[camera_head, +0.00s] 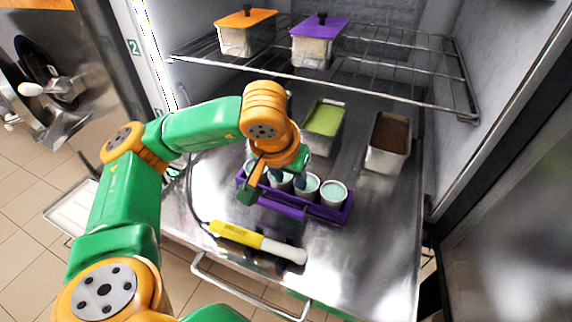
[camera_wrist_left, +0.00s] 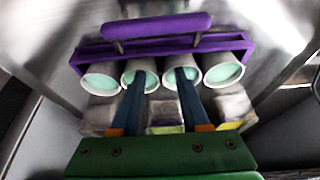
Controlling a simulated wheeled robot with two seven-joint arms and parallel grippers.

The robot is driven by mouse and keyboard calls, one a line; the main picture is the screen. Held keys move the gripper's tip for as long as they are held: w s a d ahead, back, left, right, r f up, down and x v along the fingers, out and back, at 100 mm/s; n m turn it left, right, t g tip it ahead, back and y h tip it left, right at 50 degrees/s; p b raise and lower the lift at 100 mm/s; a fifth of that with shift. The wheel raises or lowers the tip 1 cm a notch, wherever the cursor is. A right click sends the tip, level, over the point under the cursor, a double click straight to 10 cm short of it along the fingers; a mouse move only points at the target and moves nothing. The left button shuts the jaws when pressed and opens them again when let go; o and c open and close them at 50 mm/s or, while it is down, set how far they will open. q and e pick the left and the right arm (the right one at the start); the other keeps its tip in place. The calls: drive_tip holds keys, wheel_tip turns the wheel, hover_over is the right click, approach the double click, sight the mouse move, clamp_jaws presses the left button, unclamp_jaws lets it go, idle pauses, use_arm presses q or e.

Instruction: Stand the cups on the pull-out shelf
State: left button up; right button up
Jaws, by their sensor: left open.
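Several white cups with pale green contents stand in a purple carrier (camera_head: 328,212) on the steel pull-out shelf (camera_head: 375,225). The rightmost cup (camera_head: 335,193) and the one beside it (camera_head: 307,187) show clearly; the left ones are partly behind my gripper. My left gripper (camera_head: 291,177) is open over the carrier. In the left wrist view, its two blue fingers (camera_wrist_left: 160,75) reach to the two middle cups, one finger at the left-middle cup (camera_wrist_left: 143,76) and one at the right-middle cup (camera_wrist_left: 181,77). I cannot tell whether they touch. My right gripper is not in view.
A pan of green (camera_head: 324,119) and a pan of brown (camera_head: 389,142) stand behind the carrier. A yellow and white tool (camera_head: 258,242) lies in front. Orange-lidded (camera_head: 246,38) and purple-lidded (camera_head: 317,43) tubs sit on a wire rack (camera_head: 410,85) above. The shelf's right front is clear.

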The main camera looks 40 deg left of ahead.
use_arm(q)
drive_tip(key=p+v, duration=0.2)
drive_tip(key=v, duration=0.7)
drive_tip(key=shift+s, duration=0.15)
